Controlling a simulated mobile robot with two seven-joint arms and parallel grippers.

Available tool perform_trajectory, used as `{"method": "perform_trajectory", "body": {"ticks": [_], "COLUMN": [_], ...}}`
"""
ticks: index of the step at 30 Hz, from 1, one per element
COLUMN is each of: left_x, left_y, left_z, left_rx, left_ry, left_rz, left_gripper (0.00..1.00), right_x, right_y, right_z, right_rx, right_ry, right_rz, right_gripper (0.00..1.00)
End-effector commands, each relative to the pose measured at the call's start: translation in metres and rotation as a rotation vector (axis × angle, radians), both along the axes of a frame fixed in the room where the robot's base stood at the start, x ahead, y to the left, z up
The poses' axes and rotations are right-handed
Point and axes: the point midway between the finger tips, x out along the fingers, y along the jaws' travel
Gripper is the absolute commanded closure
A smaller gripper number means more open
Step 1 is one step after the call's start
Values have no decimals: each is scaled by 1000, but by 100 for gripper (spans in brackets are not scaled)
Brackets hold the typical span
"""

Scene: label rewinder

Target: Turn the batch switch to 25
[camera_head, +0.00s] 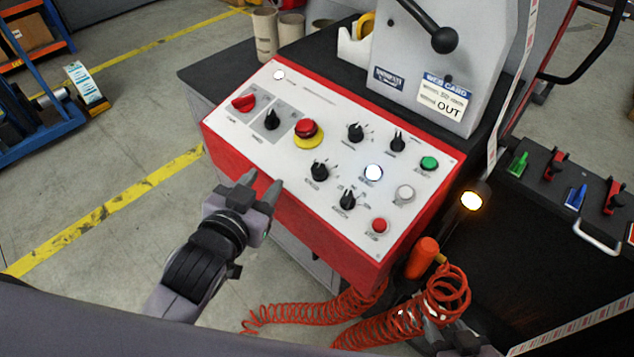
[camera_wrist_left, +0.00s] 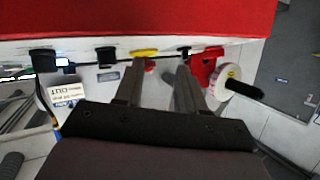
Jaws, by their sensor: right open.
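The white-topped red control panel (camera_head: 262,99) carries several black rotary knobs. One black knob (camera_head: 347,200) near the panel's front right edge has small marks around it and looks like the batch switch; its lettering is too small to read surely. Its pointer setting cannot be told. My left gripper (camera_head: 261,183) is in front of the panel's near red side, left of that knob and apart from it. Its two fingers stand apart with nothing between them, also in the left wrist view (camera_wrist_left: 158,88). My right gripper (camera_head: 452,328) shows partly at the bottom, behind the orange hose.
A red emergency button (camera_head: 306,128) on a yellow base, a red switch (camera_head: 243,102) and a green button (camera_head: 429,163) share the panel. A coiled orange hose (camera_head: 446,296) hangs at the panel's lower right. A grey machine head (camera_head: 425,60) rises behind.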

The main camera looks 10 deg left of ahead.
Motion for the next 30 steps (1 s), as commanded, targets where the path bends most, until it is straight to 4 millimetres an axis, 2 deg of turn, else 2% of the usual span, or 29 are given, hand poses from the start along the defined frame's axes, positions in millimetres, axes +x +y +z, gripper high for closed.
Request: {"method": "perform_trajectory", "body": {"ticks": [1,3,6,8,9,12,16,20,24,27,30], "left_x": [12,26,38,39,36,20,-15,-56,-90,-100,-95], "left_y": [-10,-30,-65,-90,-108,-153,-208,-253,-281,-286,-275], "left_z": [21,52,102,134,153,194,225,226,197,163,128], "left_rx": [2,3,11,20,29,62,138,262,460,646,871], "left_ry": [-79,-215,-435,-573,-665,-883,-1127,-1310,-1413,-1405,-1320], "left_rz": [-20,-73,-177,-258,-319,-494,-764,-1077,-1445,-1714,-1969], "left_gripper": [61,61,61,61,61,61,61,61,61,61,61], "right_x": [0,0,0,0,0,0,0,0,-1,-1,-1], "right_y": [0,0,0,-1,-1,-1,-1,-1,-1,-2,-2], "right_z": [-1,0,-1,-1,-1,-1,-2,-2,-3,-3,-3], "right_rx": [0,0,-1,-1,-1,-1,-1,-2,-2,-3,-3], "right_ry": [0,0,0,0,0,1,1,2,2,1,1], "right_rz": [0,0,-1,-2,-2,-2,-2,-1,-1,0,0], "right_gripper": [57,57,57,57,57,57,57,57,57,57,57]}}
